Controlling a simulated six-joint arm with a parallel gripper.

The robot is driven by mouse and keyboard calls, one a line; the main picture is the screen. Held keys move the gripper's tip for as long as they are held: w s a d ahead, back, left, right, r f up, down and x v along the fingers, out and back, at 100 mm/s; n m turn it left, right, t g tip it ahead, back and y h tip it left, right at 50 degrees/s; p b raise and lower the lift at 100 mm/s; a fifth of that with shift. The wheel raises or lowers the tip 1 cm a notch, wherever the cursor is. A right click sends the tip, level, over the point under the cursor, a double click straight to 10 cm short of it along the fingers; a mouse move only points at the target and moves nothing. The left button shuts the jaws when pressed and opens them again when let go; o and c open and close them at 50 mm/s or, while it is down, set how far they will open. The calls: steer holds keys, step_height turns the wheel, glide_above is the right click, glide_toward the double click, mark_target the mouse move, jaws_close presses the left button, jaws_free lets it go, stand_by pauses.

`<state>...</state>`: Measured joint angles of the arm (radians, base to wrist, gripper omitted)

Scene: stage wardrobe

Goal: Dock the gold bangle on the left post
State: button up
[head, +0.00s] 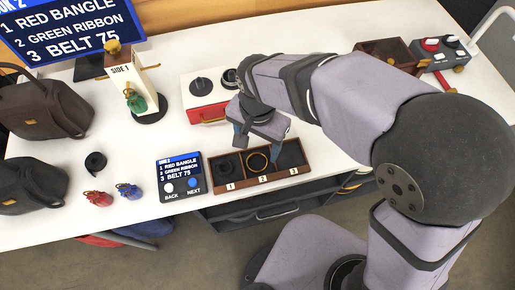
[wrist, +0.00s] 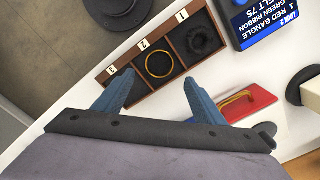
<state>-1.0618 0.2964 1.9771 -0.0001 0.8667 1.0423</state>
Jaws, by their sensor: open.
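The gold bangle (head: 258,160) is a thin ring lying in middle compartment 2 of a wooden tray (head: 233,187). It also shows in the wrist view (wrist: 159,64), between and just beyond my fingertips. My gripper (head: 258,148) has blue fingers and is open and empty, above the tray's back side; its fingers also show in the wrist view (wrist: 158,86). I cannot tell which is the left post.
Compartment 1 holds a black coil (head: 229,165); compartment 3 (head: 291,153) looks empty. A cream stand (head: 124,75) with green bundle, a screen panel (head: 180,175), red and blue bundles, a black roll (head: 95,162) and dark bags (head: 45,105) stand left. The tray lies near the table's front edge.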

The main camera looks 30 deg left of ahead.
steer(key=w+d, duration=0.4)
steer(key=d, duration=0.5)
steer(key=w+d, duration=0.4)
steer(key=d, duration=0.5)
steer(key=s+d+f, duration=0.1)
steer(key=s+d, duration=0.3)
steer(key=d, duration=1)
steer(key=shift+s+d, duration=0.15)
steer(key=shift+d, duration=0.2)
steer(key=c, duration=0.3)
steer(key=shift+c, duration=0.2)
